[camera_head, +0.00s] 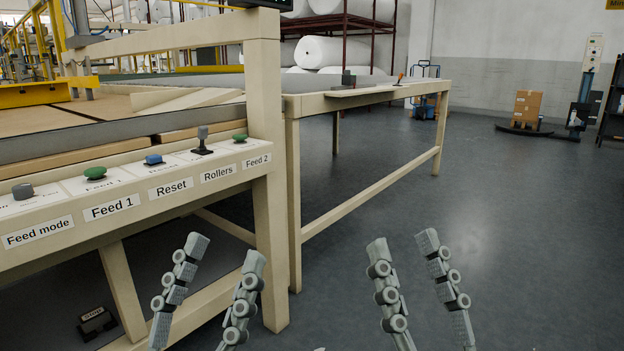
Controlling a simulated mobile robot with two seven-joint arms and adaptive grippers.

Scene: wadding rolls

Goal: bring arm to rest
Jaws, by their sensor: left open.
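My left gripper (222,255) shows at the bottom of the head view, its two fingers apart and empty. It is in front of the beige machine frame (268,160), below the control panel (160,200). My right gripper (402,247) is at the bottom, right of the middle, its two fingers apart with nothing between them. It is over open grey floor. Both grippers point up and away in the picture. My arms behind the grippers are out of the picture.
The panel carries a green Feed 1 button (95,173), a blue Reset button (153,159), a Rollers lever (202,140) and a green Feed 2 button (240,138). A foot pedal (96,322) lies below. White rolls (330,52) are behind. A cardboard box (527,106) stands far right.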

